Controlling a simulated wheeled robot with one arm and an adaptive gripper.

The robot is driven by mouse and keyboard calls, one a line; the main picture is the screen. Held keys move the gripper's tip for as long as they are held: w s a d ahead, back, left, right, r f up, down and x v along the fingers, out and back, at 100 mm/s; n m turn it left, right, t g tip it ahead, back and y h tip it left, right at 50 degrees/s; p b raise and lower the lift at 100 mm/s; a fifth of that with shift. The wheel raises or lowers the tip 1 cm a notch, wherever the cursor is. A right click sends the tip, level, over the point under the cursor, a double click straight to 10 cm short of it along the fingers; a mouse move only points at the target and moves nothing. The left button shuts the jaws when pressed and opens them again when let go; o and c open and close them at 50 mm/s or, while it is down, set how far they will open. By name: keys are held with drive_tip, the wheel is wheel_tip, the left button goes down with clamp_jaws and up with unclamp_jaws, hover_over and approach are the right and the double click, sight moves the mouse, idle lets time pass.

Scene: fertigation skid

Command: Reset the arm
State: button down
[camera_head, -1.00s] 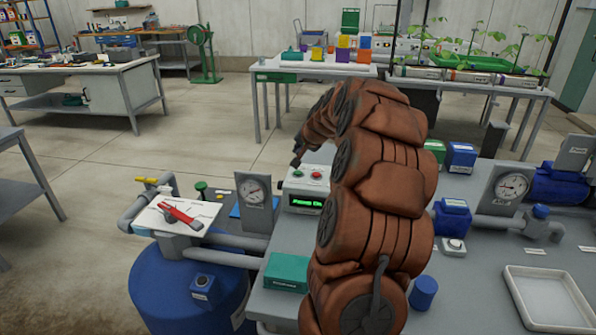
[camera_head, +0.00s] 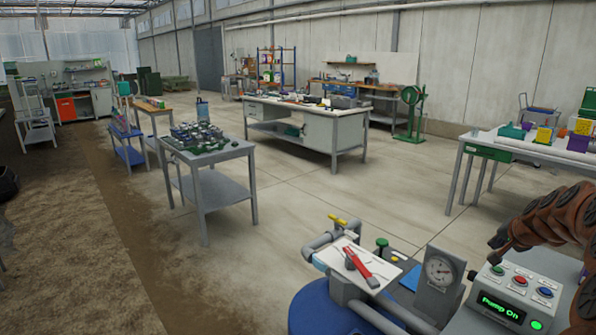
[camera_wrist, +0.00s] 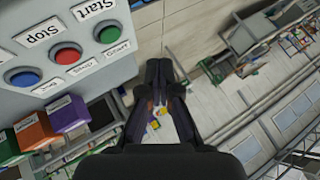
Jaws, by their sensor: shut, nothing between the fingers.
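My brown-orange arm enters at the right edge of the head view. My gripper (camera_head: 482,268) is dark and small there, just left of the control box's green button (camera_head: 497,269); I cannot tell from this view how far apart they are. The control box (camera_head: 514,300) has a lit display reading "Pump On", a red button (camera_head: 521,281) and a blue button (camera_head: 545,292). In the wrist view my gripper (camera_wrist: 158,68) is shut and empty. It points past the box, to the right of the green button labelled Start (camera_wrist: 108,34).
Left of the box are a pressure gauge (camera_head: 439,271), a white board with a red-handled tool (camera_head: 360,266), a yellow-handled valve (camera_head: 338,221) and a blue tank (camera_head: 318,310). Open concrete floor (camera_head: 310,205) lies beyond, with workbenches (camera_head: 335,138) further back.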

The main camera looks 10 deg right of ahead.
drive_tip(key=a, duration=0.3)
drive_tip(key=a+r+n+y, duration=0.1)
drive_tip(key=a, duration=0.3)
drive_tip(key=a+n+p, duration=0.1)
drive_tip(key=a, duration=0.2)
drive_tip(key=shift+s+a+r+g+y, duration=0.15)
drive_tip(key=shift+r+g+y, duration=0.15)
drive_tip(key=shift+y, duration=0.1)
drive_tip(key=s+a+n+g+y+p, duration=0.1)
drive_tip(key=s+a+n, duration=0.1)
drive_tip(key=s+a, duration=0.35)
drive_tip(key=s+a+n+g+p, duration=0.1)
drive_tip(key=s+a+g, duration=0.1)
drive_tip(key=a, duration=0.7)
drive_tip(key=s+a+n+g+y, duration=0.1)
drive_tip(key=s+a+n, duration=0.15)
drive_tip(key=a, duration=0.45)
drive_tip(key=s+a+n+g+p, duration=0.2)
drive_tip(key=s+a, duration=0.2)
drive_tip(key=s, duration=1)
drive_tip(key=s+a+n+g+h+p, duration=0.1)
drive_tip(key=s+a+n+g, duration=0.1)
drive_tip(key=s, duration=1.2)
drive_tip(key=a+g, duration=0.1)
drive_tip(key=a, duration=0.1)
drive_tip(key=shift+s+a+f+n+g+p, duration=0.15)
drive_tip(key=shift+a+f+n+g+p, duration=0.1)
drive_tip(key=shift+a+n+g+p, duration=0.1)
